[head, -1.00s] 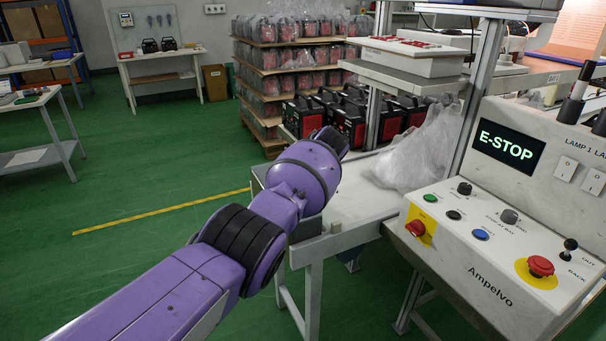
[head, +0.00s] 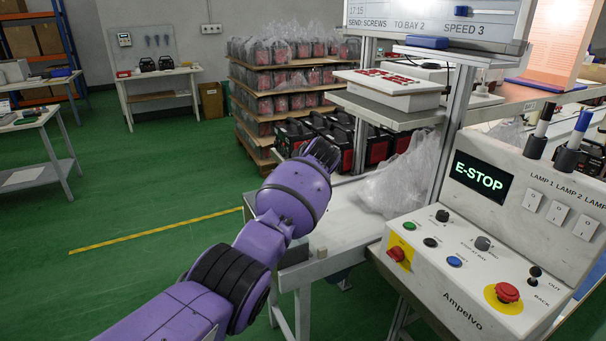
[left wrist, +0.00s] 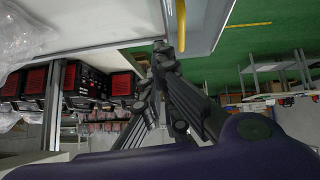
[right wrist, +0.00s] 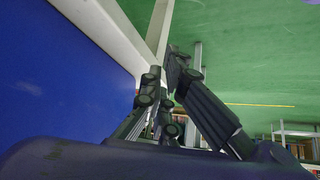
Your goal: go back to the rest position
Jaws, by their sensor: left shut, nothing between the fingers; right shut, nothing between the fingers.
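My left gripper (head: 324,153) is at the end of the purple arm in the head view, above the back of the white bench top and in front of the black and red units. In the left wrist view its fingers (left wrist: 163,48) are together and empty, with a pale bench edge behind them. My right gripper is out of the head view. In the right wrist view its fingers (right wrist: 168,72) are together and empty, beside a blue panel (right wrist: 60,80) with a pale frame and over green floor.
A control console (head: 460,277) with a lit E-STOP display (head: 480,177) stands at the right. A clear plastic bag (head: 398,180) lies on the bench top (head: 335,232). Stacked pallets (head: 285,75) stand behind. Green floor at left is open, with a yellow line (head: 155,231).

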